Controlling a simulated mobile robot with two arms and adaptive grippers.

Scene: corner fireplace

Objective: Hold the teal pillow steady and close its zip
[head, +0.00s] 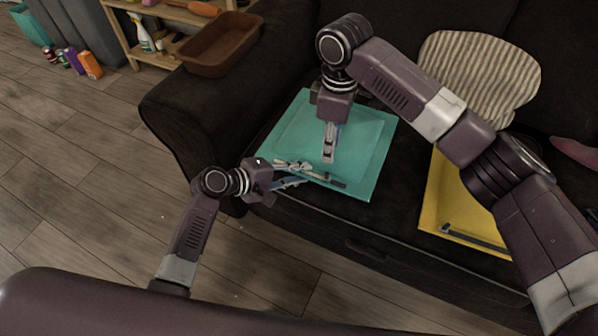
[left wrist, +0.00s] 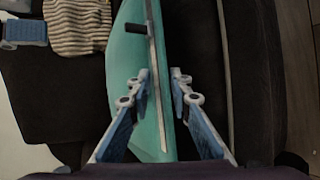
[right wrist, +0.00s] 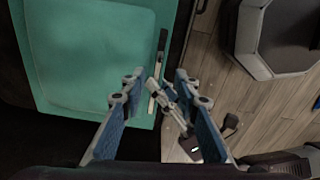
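The teal pillow (head: 370,140) lies on the dark sofa seat. Its zip (head: 320,176) runs along the near edge as a pale strip with a dark part toward the right. My left gripper (head: 303,174) is at the near edge; in the left wrist view (left wrist: 160,73) its fingers are apart, with the pillow's edge (left wrist: 155,110) between them. I cannot tell whether they touch it. A dark tab (left wrist: 136,28) sticks out beside the strip farther along. My right gripper (head: 328,158) points down over the pillow near the zip; its fingers are apart in the right wrist view (right wrist: 158,76).
A yellow pillow (head: 440,200) lies to the right, with a striped cushion (head: 485,75) behind it. A brown tray (head: 220,45) sits on the sofa's left arm. A wooden shelf (head: 125,30) stands beyond. The floor (head: 80,190) at left is clear.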

